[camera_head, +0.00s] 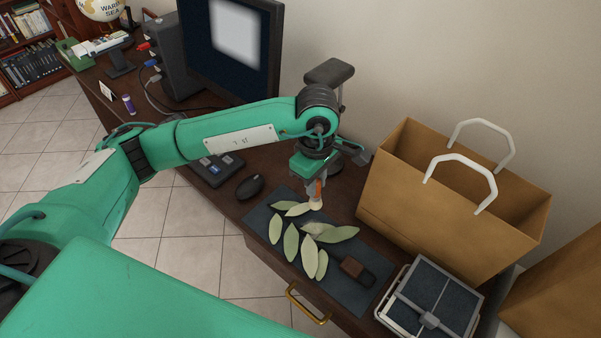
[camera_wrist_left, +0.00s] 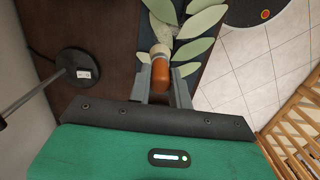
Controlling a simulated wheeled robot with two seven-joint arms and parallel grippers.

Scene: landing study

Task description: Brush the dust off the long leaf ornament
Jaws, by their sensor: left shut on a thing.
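The long leaf ornament (camera_head: 291,243) lies on a dark mat (camera_head: 346,292) on the desk, with several pale green leaves spread along it and a dark block-like base at its near right end. My left gripper (camera_head: 316,186) is above the far end of the leaves, pointing down. It is shut on a brush with an orange-brown handle (camera_wrist_left: 157,72) and a pale head (camera_head: 315,203). The brush head is at or just over the leaves; I cannot tell if it touches. Leaves also show ahead of the gripper in the left wrist view (camera_wrist_left: 197,48). My right gripper is not in view.
A brown paper bag (camera_head: 420,212) with white handles stands right of the mat. A framed dark box (camera_head: 433,300) sits at the near right. A mouse (camera_head: 250,187), a keypad (camera_head: 214,170) and a monitor (camera_head: 232,45) are to the left. A lamp base (camera_wrist_left: 78,72) is beside the gripper.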

